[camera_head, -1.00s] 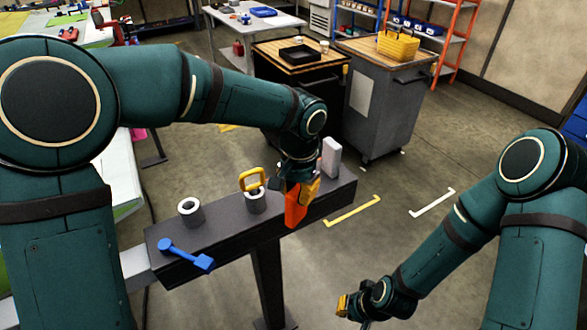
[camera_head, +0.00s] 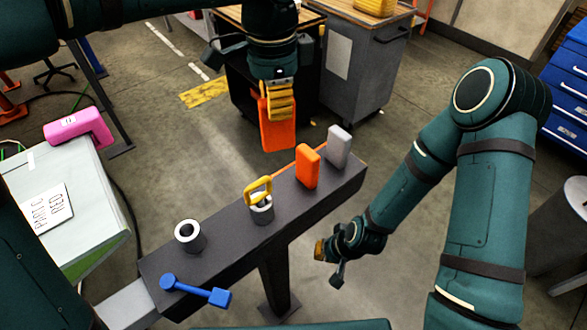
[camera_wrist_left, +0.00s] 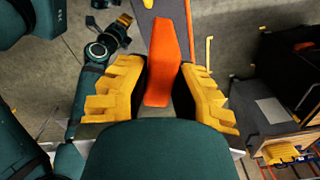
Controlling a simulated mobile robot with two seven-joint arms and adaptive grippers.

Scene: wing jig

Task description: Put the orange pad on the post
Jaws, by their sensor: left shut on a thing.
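My left gripper (camera_head: 279,108) is shut on an orange pad (camera_head: 277,136). It hangs beyond the far edge of a dark beam (camera_head: 225,228), apart from it. In the left wrist view the pad (camera_wrist_left: 161,60) is between the yellow fingers. Another orange block (camera_head: 308,167) stands upright on the beam beside a pale grey block (camera_head: 339,146). Which upright part is the post, I cannot tell. My right gripper (camera_head: 322,250) is in front of the beam, apart from it, too small to read.
The beam also carries a white-topped ring (camera_head: 189,235), a cylinder (camera_head: 261,210) with a yellow handle (camera_head: 258,191), and a blue lever (camera_head: 197,291). A grey cabinet (camera_head: 352,75) stands behind.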

